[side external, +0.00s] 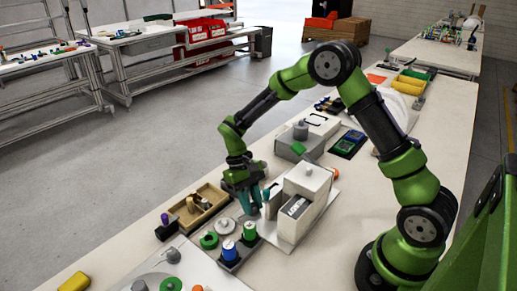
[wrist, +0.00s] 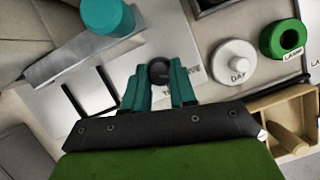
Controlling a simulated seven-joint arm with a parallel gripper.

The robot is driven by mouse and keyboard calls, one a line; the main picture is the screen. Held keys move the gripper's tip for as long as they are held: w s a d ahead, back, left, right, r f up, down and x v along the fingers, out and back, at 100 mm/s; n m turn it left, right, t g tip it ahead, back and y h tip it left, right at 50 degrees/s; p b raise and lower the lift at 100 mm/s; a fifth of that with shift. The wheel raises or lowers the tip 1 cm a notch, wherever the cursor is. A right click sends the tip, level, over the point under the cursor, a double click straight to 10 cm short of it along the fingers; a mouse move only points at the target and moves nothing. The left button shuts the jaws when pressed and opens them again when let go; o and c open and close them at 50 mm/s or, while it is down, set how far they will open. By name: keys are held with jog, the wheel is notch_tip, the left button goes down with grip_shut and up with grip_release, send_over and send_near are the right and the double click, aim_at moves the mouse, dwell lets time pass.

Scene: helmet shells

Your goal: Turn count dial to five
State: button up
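A small dark round knob (wrist: 160,70) shows in the wrist view on a pale plate with partly hidden lettering. I cannot read enough of the label to tell whether it is the count dial or where it points. My gripper (wrist: 160,82) has teal fingers drawn close together, one on each side of this knob, and they appear to touch it. In the side view my gripper (side external: 249,208) points down beside a white boxy machine (side external: 308,183), and the knob is hidden there.
A white dial marked "DAY" (wrist: 233,62) and a green ring (wrist: 285,38) lie to the right in the wrist view. A wooden tray (side external: 197,206) stands left of my gripper. A teal cylinder (wrist: 108,17) is at upper left. Green and blue spools (side external: 229,250) stand in front.

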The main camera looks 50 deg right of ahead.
jog(key=shift+o, duration=0.7)
jog(key=v, duration=1.7)
jog(key=s+r+t, duration=0.2)
jog(key=s+t, duration=0.2)
jog(key=s, duration=0.3)
jog(key=s+a+r+t, duration=0.1)
jog(key=s+r+t, duration=0.2)
jog(key=s, duration=0.4)
jog(key=s+a+r+m+t, duration=0.1)
jog(key=s+r+t, duration=0.1)
jog(key=s+t, duration=0.2)
jog(key=s, duration=0.3)
jog(key=shift+r+t+y, duration=0.3)
jog(key=shift+y, duration=0.1)
